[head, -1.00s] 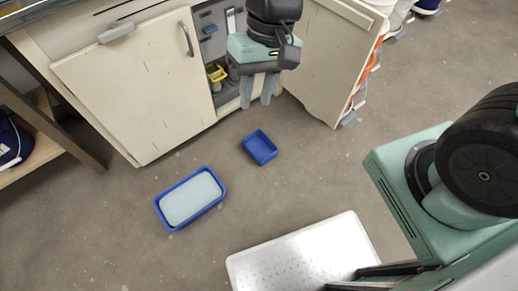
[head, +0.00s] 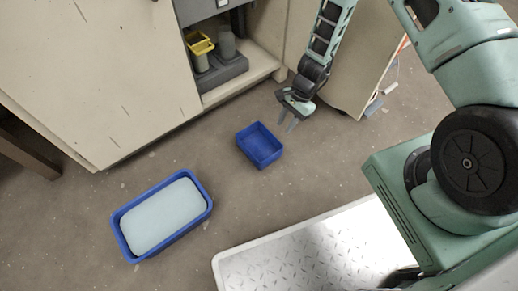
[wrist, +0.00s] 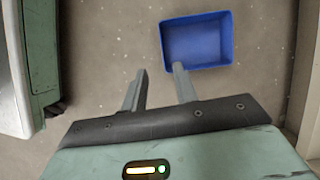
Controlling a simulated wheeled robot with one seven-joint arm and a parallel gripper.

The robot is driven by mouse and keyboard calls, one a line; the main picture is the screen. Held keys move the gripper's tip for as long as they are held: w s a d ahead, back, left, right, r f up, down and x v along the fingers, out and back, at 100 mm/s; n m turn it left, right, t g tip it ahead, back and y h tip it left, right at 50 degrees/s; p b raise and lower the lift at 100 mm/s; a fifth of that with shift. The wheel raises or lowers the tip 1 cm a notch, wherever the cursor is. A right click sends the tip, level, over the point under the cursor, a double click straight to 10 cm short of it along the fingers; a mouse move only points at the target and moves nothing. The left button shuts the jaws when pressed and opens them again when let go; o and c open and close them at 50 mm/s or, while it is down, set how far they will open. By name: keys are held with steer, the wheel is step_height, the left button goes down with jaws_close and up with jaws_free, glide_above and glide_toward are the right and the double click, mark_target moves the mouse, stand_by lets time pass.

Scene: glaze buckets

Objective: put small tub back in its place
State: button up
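The small tub (head: 260,146) is an empty, open blue tub standing upright on the floor in front of the cabinet. It also shows in the wrist view (wrist: 197,42), ahead of my fingers and to the right. My gripper (head: 289,124) is just to the right of the tub in the head view, above the floor. In the wrist view my gripper (wrist: 158,82) has its two fingers apart with nothing between them. The fingers do not appear to touch the tub.
A larger blue tub (head: 208,207) with a pale filling stands on the floor at left. The open cabinet (head: 262,70) holds a yellow container (head: 200,45) and grey items (head: 226,42). Its open door (head: 365,80) is behind my arm. A metal-topped platform (head: 310,255) is in front.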

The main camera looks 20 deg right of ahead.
step_height(320, 180, down, 4)
steer(key=d, duration=0.1)
steer(key=b, duration=0.7)
glide_toward(270, 164)
steer(key=shift+m, duration=0.4)
steer(key=b+x, duration=0.2)
steer(key=x, duration=0.1)
steer(key=a+b+x, duration=0.1)
steer(key=b+x, duration=0.2)
steer(key=shift+s, duration=0.1)
steer(key=shift+a+f, duration=0.1)
steer(key=shift+f, duration=0.1)
jaws_close()
